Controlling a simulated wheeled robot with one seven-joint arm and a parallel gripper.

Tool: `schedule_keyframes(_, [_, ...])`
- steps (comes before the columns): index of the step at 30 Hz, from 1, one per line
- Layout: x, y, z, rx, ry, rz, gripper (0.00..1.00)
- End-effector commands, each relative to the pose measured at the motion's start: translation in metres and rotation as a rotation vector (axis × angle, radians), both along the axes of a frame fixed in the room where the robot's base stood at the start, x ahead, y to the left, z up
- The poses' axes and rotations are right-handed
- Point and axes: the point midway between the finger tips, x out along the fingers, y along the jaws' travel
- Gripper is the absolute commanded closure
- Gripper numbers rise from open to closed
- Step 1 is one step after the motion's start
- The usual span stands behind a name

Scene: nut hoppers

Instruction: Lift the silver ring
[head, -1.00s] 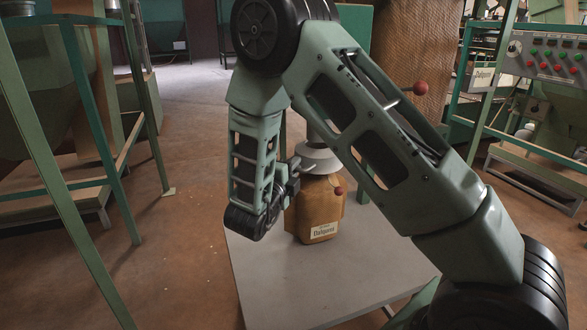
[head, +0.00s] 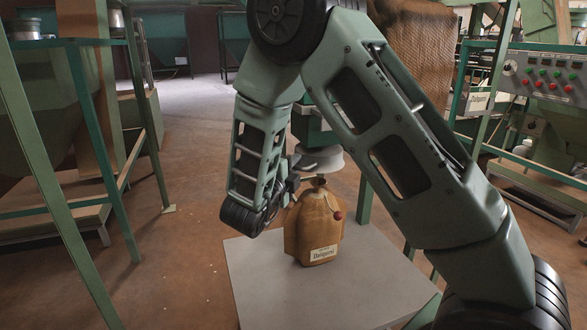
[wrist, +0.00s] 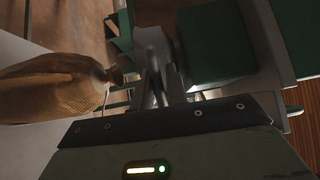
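The silver ring (head: 328,159) is a pale grey collar under the green hopper outlet in the head view, above the brown sack (head: 313,225). The sack sits upright on the grey table, its gathered neck in view just below the ring. It lies at the left of the wrist view (wrist: 50,88). My gripper (head: 294,178) is at the ring's near left side, beside the sack's neck. Its grey fingers show in the wrist view (wrist: 155,75), close together, but dark and blurred. I cannot tell whether they grip the ring's edge.
The grey table (head: 265,285) has bare room in front of the sack. Green frame legs stand at the left. A control panel (head: 548,75) with coloured buttons is at the right. A large woven sack (head: 415,45) stands behind my arm.

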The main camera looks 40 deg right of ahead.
Motion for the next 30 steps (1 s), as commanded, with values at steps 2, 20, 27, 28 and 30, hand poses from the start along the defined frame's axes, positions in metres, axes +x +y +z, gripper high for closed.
schedule_keyframes(2, [0.001, 0.0, 0.004, -0.002, -0.009, 0.001, 0.7])
schedule_keyframes(20, [-0.021, 0.042, -0.001, 0.003, -0.003, 0.007, 0.7])
schedule_keyframes(27, [-0.049, 0.092, -0.003, 0.001, -0.004, 0.006, 0.7])
schedule_keyframes(28, [-0.052, 0.098, -0.003, 0.001, -0.004, 0.007, 0.7])
schedule_keyframes(30, [-0.059, 0.111, -0.004, 0.0, -0.004, 0.007, 0.7])
